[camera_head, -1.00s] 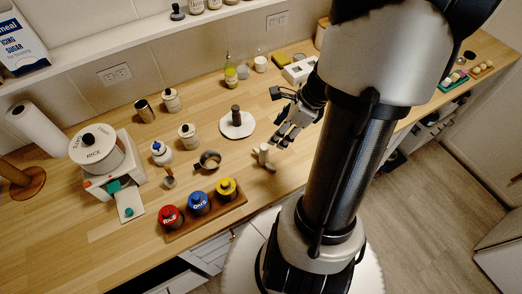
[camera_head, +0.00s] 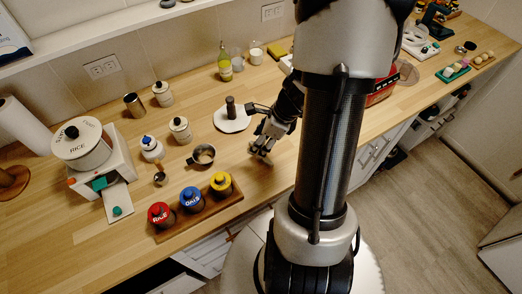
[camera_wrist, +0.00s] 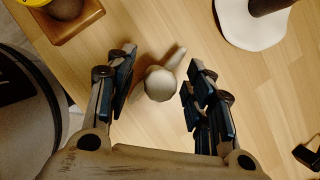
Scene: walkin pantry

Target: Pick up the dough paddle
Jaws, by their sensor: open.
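A pale object with a rounded knob and a narrower part behind it, which looks to be the dough paddle (camera_wrist: 160,84), shows in the wrist view on the wooden counter. My gripper (camera_wrist: 158,70) is open, with one finger on each side of the knob and visible gaps to both. In the head view my gripper (camera_head: 262,147) is low over the counter, right of the metal cup, and mostly hides the pale object. I cannot tell the exact height of the fingertips above the counter.
A white round board (camera_head: 233,122) with a dark upright handle stands just behind my gripper. The counter's front edge is close.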

